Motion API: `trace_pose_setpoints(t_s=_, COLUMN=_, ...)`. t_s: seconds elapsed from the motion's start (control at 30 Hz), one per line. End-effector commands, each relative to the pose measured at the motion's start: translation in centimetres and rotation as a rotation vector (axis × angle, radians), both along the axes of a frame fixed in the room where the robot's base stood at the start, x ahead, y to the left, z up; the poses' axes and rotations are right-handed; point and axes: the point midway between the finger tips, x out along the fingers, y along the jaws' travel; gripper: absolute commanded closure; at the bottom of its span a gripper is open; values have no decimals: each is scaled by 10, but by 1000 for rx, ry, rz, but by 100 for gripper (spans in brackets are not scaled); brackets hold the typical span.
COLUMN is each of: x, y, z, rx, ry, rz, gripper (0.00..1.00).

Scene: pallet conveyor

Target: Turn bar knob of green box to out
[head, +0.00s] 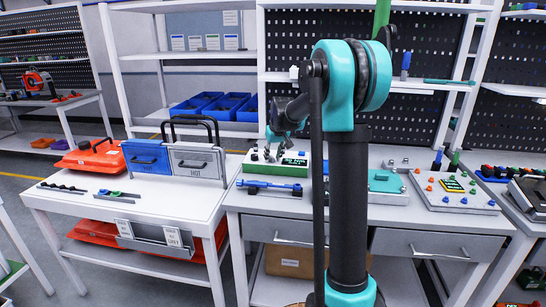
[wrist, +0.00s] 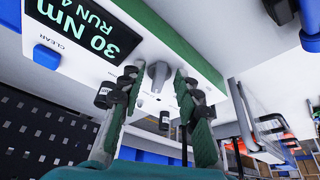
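The green box (head: 285,176) stands on the grey workbench in the head view, with a white panel and green sides. In the wrist view its green edge (wrist: 172,38) runs beside the white panel, with a dark display reading "30 Nm RUN 4". The grey bar knob (wrist: 158,75) sits on the panel beyond the display. My gripper (wrist: 157,88) is open, with one green-padded finger on each side of the knob. Gaps show between the knob and both fingers. The markings around the knob are too small to read. My arm hides part of the box in the head view.
A blue button (wrist: 46,57) marked CLEAR and several dark knobs share the panel. A blue tool (head: 270,186) lies before the box. Blue and grey cases (head: 196,163) stand on the white table at left. A tray of coloured knobs (head: 455,190) lies at right.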

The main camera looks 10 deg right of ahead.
Motion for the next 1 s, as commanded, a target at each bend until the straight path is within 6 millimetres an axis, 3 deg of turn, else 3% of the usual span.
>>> trace_pose_setpoints(t_s=0.1, x=0, y=0, z=0, rx=0, ry=0, rz=0, gripper=70)
trace_pose_setpoints(t_s=0.37, x=0, y=0, z=0, rx=0, ry=0, rz=0, gripper=100)
trace_pose_setpoints(t_s=0.77, x=0, y=1, z=0, rx=-1, ry=0, rz=-29, gripper=100)
trace_pose_setpoints(t_s=1.0, x=-1, y=4, z=0, rx=-1, ry=0, rz=-151, gripper=100)
